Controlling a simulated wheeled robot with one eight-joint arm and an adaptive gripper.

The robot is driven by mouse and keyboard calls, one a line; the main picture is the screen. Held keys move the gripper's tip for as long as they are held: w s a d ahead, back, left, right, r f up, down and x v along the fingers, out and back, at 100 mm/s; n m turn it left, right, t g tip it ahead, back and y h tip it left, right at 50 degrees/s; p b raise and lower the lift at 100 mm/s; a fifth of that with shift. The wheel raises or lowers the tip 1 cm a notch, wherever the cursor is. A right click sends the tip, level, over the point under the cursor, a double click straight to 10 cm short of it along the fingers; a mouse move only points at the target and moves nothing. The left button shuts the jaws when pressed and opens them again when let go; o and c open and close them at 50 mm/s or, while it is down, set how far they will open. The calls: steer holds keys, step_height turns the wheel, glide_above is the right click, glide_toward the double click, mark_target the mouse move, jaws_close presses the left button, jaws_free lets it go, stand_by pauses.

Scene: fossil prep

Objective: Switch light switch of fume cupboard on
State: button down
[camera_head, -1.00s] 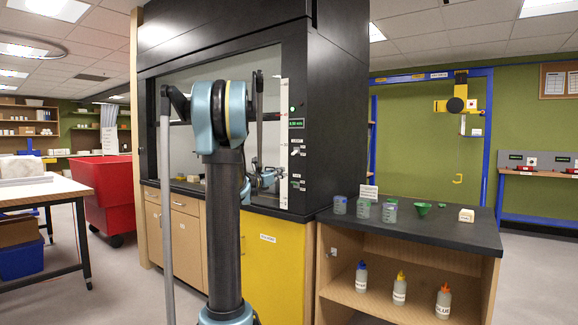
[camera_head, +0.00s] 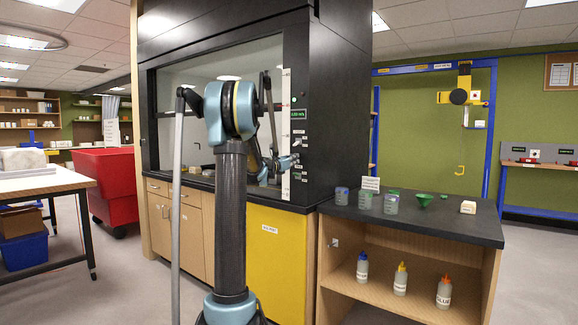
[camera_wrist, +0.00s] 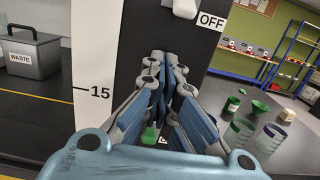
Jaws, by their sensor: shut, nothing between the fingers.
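The fume cupboard (camera_head: 340,130) is a tall black cabinet with a glazed front. Its right front post carries a lit green display (camera_head: 298,114) with small labelled controls below it. In the wrist view, a white switch part (camera_wrist: 185,8) shows at the top edge, cut off by the frame, beside a label reading OFF (camera_wrist: 211,20). My gripper (camera_wrist: 165,60) is shut and empty, its fingertips together in front of the black post, below that switch part. In the head view, my gripper (camera_head: 291,161) is at the post below the display. Contact with the post cannot be told.
A white height scale (camera_wrist: 95,92) marked 15 runs beside the post. A grey WASTE bin (camera_wrist: 30,52) stands inside the cupboard. On the right, a black-topped bench (camera_head: 450,222) holds beakers (camera_head: 364,202) and a green funnel (camera_head: 423,199). A red bin (camera_head: 104,180) stands left.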

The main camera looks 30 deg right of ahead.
mark_target(296, 144)
steer(key=shift+s+a+r, duration=0.2)
steer(key=shift+a+r, duration=0.2)
steer(key=shift+r, duration=0.4)
steer(key=shift+s+a+r, duration=0.15)
steer(key=shift+a+r, duration=0.25)
steer(key=shift+r, duration=0.4)
steer(key=shift+a+r, duration=0.1)
steer(key=shift+a, duration=0.2)
